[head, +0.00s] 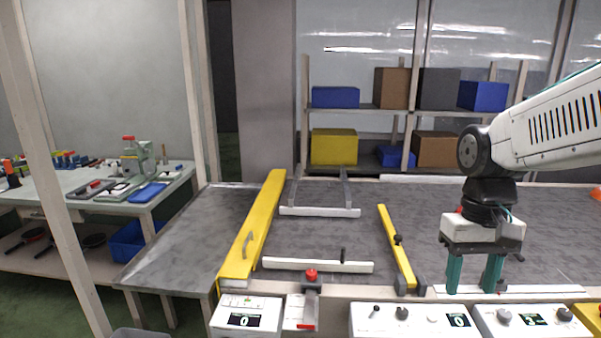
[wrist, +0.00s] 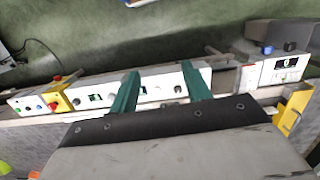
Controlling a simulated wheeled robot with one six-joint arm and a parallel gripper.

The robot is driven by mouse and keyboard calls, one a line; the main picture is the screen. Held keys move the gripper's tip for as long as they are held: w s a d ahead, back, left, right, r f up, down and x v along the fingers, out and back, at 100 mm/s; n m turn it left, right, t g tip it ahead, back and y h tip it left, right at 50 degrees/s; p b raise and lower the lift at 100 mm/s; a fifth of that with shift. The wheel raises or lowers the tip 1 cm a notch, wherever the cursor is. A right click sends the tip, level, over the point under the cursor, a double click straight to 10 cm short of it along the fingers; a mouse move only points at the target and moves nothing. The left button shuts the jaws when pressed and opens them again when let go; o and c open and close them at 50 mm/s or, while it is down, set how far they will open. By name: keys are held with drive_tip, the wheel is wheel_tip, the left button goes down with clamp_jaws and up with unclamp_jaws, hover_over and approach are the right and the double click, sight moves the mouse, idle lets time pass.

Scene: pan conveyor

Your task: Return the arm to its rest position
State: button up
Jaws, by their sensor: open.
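My gripper (head: 474,284) is at the right of the head view, pointing straight down over the front edge of the conveyor table, above the control panels. Its two green fingers are apart with nothing between them. In the wrist view the open fingers (wrist: 162,88) also show, with a white control panel (wrist: 165,84) behind them. My white arm reaches in from the right edge of the head view. Whether the fingertips touch anything below is hard to tell.
The grey table (head: 330,225) carries a long yellow rail (head: 253,225), a shorter yellow bar (head: 397,245) and white bars (head: 318,266). Control boxes (head: 246,315) line the front edge. A shelf with boxes (head: 334,146) stands behind. A workbench (head: 80,205) is at left. The table's middle is mostly clear.

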drive_tip(key=s+a+r+t, duration=0.1)
drive_tip(key=s+t, duration=0.2)
drive_tip(key=s, duration=1)
drive_tip(key=shift+s+r, duration=0.25)
drive_tip(key=shift+s, duration=0.1)
